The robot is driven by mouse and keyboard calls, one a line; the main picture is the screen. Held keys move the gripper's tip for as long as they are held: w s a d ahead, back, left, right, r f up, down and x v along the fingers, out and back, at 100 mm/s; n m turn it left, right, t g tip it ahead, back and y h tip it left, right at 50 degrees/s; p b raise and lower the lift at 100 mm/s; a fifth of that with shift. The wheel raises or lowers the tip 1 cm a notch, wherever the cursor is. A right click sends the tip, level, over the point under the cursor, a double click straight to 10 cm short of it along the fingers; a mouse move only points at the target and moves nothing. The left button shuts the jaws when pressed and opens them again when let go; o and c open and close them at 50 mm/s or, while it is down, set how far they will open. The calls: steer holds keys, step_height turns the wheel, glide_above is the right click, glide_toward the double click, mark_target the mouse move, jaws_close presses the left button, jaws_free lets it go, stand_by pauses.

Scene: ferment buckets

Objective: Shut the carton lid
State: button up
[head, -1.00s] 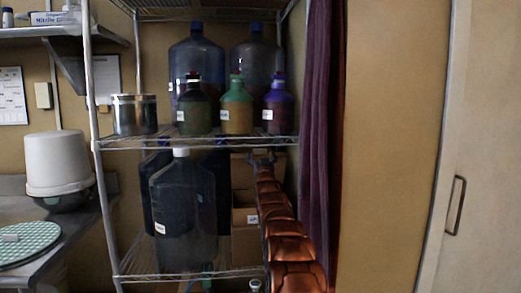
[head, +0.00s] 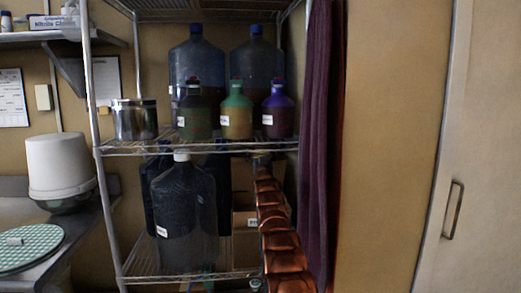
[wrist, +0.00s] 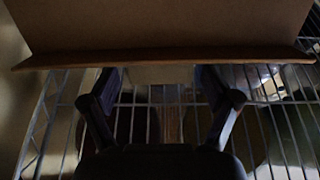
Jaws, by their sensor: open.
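The brown cardboard carton (head: 245,219) stands on the lower level of the wire rack, partly hidden behind my arm. A brown panel (head: 242,177) rises above it, apparently the raised lid; its angle is hard to tell in the shadow. In the wrist view a broad cardboard panel (wrist: 165,25) fills the top, with a straight edge across it. My gripper (wrist: 157,78) is open, its two fingers spread, with nothing between them. The fingertips lie close to that edge; I cannot tell whether they touch. In the head view the gripper is hardly distinguishable at the arm's far end.
A large dark jug (head: 184,215) stands left of the carton. The wire shelf (head: 200,147) above carries several bottles and a steel pot (head: 134,119). A purple curtain (head: 319,140) hangs close on the right of my arm. Wire bars show below my fingers in the wrist view.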

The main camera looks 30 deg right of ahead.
steer(key=shift+w+r+p, duration=0.1)
steer(key=shift+w+p, duration=0.15)
steer(key=shift+p, duration=0.35)
